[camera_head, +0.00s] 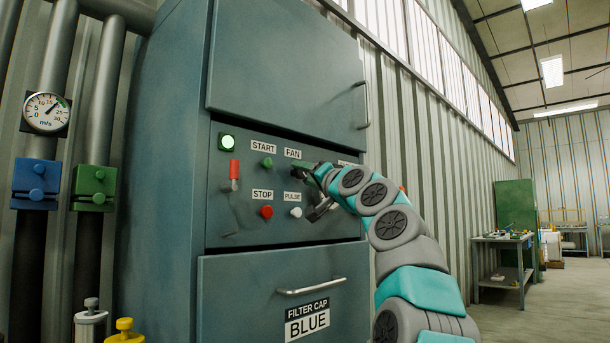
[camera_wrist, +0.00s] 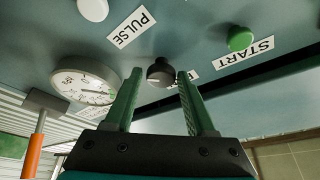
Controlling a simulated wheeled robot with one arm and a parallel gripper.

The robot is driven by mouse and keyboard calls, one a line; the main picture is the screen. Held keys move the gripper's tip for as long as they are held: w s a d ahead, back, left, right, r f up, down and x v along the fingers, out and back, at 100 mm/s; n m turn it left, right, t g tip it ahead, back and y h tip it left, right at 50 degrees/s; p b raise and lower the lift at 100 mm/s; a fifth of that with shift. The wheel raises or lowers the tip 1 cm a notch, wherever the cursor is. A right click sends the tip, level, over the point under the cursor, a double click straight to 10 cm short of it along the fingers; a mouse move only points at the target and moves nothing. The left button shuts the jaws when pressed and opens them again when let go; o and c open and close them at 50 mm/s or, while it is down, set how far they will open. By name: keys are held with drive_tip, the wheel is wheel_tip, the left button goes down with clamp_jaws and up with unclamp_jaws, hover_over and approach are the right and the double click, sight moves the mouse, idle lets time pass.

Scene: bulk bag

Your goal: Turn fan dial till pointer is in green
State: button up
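The fan dial is a dark round knob (camera_wrist: 160,72) on the panel, in the wrist view beside a partly covered label. In the head view my gripper hides it, below the FAN label (camera_head: 293,153). My gripper (camera_wrist: 160,75) has its green fingers apart, one on each side of the knob, with narrow gaps seeming to show. My gripper (camera_head: 318,178) is close to the panel in the head view. The m/s gauge (camera_head: 47,112) on the left pipe has a green band at its upper right. Its thin pointer seems to point up and right, near the band; its exact reading is too small to tell.
Near the dial are the green START button (camera_head: 267,162), red STOP button (camera_head: 267,211), white PULSE button (camera_head: 296,212) and a red-handled lever (camera_head: 235,170). Another white gauge (camera_wrist: 85,86) shows in the wrist view. A drawer handle (camera_head: 311,286) sticks out below.

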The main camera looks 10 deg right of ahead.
drive_tip(key=o, duration=0.3)
drive_tip(key=shift+s, duration=0.15)
drive_tip(key=b+v, duration=0.3)
drive_tip(key=v, duration=0.4)
drive_tip(key=shift+s, duration=0.25)
drive_tip(key=shift+d+f, duration=0.1)
idle(0.5)
drive_tip(key=s+a+f+n+g, duration=0.25)
drive_tip(key=a+f+g, duration=0.3)
drive_tip(key=f, duration=0.75)
drive_tip(key=s+a+f+n+g, duration=0.1)
drive_tip(key=s+a+f+g, duration=0.45)
drive_tip(key=f, duration=0.75)
drive_tip(key=s+a+f+n+g+h, duration=0.1)
drive_tip(key=s+f+g, duration=0.1)
drive_tip(key=s+f, duration=0.5)
drive_tip(key=s+f+n+g+h, duration=0.15)
drive_tip(key=s+f, duration=0.25)
drive_tip(key=f, duration=0.8)
drive_tip(key=s+d+f+g+h, duration=0.2)
drive_tip(key=s+d+f+g, duration=0.1)
drive_tip(key=s+f, duration=0.7)
drive_tip(key=s+d+f+m+g+h, duration=0.1)
drive_tip(key=s+d+f+g, duration=0.3)
drive_tip(key=s+f, duration=0.6)
drive_tip(key=s+d+h, duration=0.1)
drive_tip(key=s+d, duration=0.1)
drive_tip(key=s, duration=0.6)
drive_tip(key=shift+d+f+h, duration=0.3)
drive_tip(key=shift+h, duration=0.05)
